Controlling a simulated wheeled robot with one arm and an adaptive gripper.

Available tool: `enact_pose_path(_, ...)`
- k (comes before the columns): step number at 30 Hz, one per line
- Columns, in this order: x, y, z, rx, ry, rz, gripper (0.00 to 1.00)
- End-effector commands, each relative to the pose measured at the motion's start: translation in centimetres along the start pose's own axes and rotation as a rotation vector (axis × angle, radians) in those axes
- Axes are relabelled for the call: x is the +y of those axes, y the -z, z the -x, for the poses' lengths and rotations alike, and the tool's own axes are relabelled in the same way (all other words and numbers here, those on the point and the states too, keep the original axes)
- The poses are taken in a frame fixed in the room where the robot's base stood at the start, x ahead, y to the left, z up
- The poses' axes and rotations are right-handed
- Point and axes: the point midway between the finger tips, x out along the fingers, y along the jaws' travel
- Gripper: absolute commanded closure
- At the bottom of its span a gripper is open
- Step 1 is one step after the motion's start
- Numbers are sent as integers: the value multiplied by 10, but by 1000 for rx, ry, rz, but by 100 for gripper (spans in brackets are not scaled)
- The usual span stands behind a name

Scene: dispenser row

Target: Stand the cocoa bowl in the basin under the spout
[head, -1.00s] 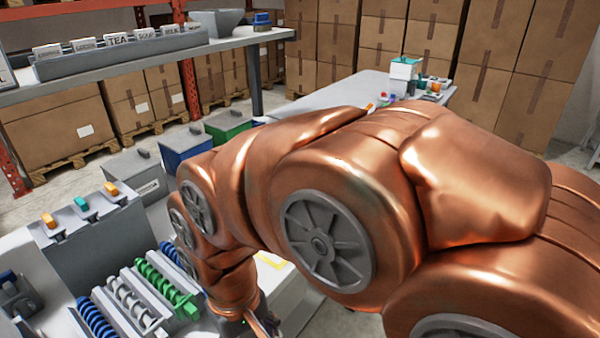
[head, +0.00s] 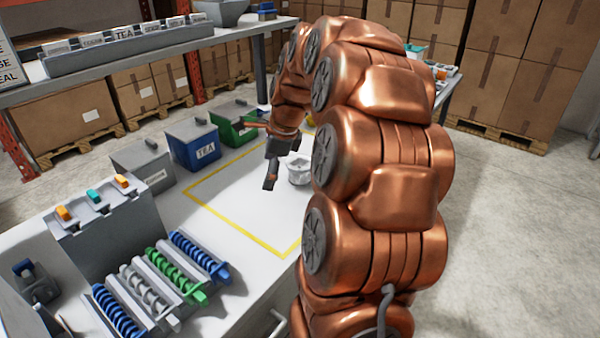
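A small pale grey bowl (head: 299,173) with a label stands upright on the white table, partly behind my arm. I cannot read its label, so I cannot tell if it is the cocoa bowl. My gripper (head: 256,153) is just left of the bowl in the picture, with its fingers spread apart and nothing between them. I cannot tell if it touches the bowl. A grey block (head: 110,235) with orange and teal levers stands at the left. I cannot make out a basin or a spout for certain.
A yellow outline (head: 222,222) marks mostly bare table. Grey, blue "TEA" (head: 192,146) and green (head: 232,128) bins line its far edge. Several coloured coils (head: 200,255) lie front left, beside a dark grey device (head: 35,282). A shelf (head: 150,45) with labelled cards stands behind.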

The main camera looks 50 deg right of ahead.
Motion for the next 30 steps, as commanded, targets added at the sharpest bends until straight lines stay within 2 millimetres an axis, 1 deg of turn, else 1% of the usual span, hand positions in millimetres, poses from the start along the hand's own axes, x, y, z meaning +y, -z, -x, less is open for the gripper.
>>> enact_pose_path(1, -22, 19, 2, -9, 25, -127, 0)
enact_pose_path(3, -45, 42, 6, -22, 57, -293, 0)
enact_pose_path(6, -71, 70, 11, -40, 94, -479, 0)
enact_pose_path(10, -88, 94, 14, -57, 120, -626, 0)
enact_pose_path(12, -92, 100, 14, -61, 125, -664, 0)
enact_pose_path(14, -94, 102, 11, -62, 126, -680, 0)
enact_pose_path(19, -96, 101, -4, -62, 125, -681, 0)
enact_pose_path(25, -99, 101, -16, -62, 128, -678, 0)
enact_pose_path(30, -102, 100, -35, -62, 124, -678, 0)
